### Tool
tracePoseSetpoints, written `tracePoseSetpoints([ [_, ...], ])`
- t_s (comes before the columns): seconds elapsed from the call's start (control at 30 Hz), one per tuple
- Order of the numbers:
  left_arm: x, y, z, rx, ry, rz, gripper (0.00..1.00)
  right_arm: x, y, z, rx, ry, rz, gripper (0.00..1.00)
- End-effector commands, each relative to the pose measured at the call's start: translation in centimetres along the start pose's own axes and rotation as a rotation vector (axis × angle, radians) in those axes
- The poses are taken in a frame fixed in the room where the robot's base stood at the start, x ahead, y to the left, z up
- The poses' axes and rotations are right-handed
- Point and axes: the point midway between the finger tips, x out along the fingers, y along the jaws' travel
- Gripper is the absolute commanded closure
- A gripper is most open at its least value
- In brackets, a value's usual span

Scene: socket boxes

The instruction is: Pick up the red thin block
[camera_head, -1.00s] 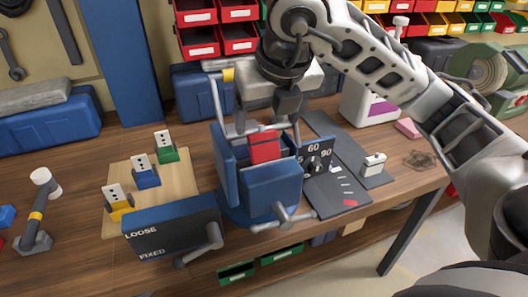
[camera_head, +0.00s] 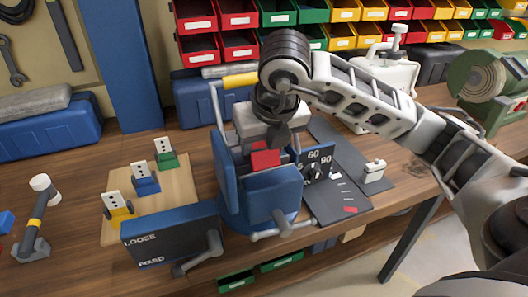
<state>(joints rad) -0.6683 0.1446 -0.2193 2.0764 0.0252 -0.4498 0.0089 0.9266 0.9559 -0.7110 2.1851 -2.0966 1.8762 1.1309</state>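The red thin block (camera_head: 265,159) sits upright between the jaws of the blue vise (camera_head: 270,190), with its upper part showing above the front jaw. My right gripper (camera_head: 266,140) comes down from above and is right at the block's top. One dark finger shows at the block's upper right; the other is partly hidden, so I cannot tell whether the fingers are closed on the block. My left gripper is not in view.
A LOOSE/FIXED box (camera_head: 172,238) with a lever stands front left of the vise. A wooden board (camera_head: 178,192) with several socket blocks lies at left. An angle dial (camera_head: 317,164) and a dark plate (camera_head: 345,190) are at right. Colored bins (camera_head: 238,43) line the back.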

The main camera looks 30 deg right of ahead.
Motion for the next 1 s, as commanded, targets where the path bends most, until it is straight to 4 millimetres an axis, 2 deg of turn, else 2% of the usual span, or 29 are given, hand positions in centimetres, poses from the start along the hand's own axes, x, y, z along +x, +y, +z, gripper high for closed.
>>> tracePoseSetpoints([
  [0.07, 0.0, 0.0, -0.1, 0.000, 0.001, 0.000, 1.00, 0.0, 0.0, 0.0, 0.000, 0.000, 0.000, 0.73],
  [0.1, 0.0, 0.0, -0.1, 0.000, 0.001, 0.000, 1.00, 0.0, 0.0, 0.0, 0.000, -0.001, 0.000, 0.77],
  [0.47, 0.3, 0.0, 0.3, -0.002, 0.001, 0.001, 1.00, -0.6, -0.2, 0.1, 0.002, -0.004, 0.000, 0.77],
  [0.67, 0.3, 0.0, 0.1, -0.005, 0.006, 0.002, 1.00, -2.8, -0.3, 0.9, 0.001, -0.005, 0.002, 0.77],
  [0.93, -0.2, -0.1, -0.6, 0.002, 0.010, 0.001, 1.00, -6.9, -0.4, 2.7, 0.002, -0.007, 0.000, 0.77],
  [0.97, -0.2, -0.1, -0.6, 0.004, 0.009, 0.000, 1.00, -7.2, -0.5, 2.8, 0.003, -0.007, -0.001, 0.77],
  [1.0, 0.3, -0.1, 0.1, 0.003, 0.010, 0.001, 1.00, -6.7, -1.4, 1.8, 0.003, -0.002, -0.003, 0.77],
])
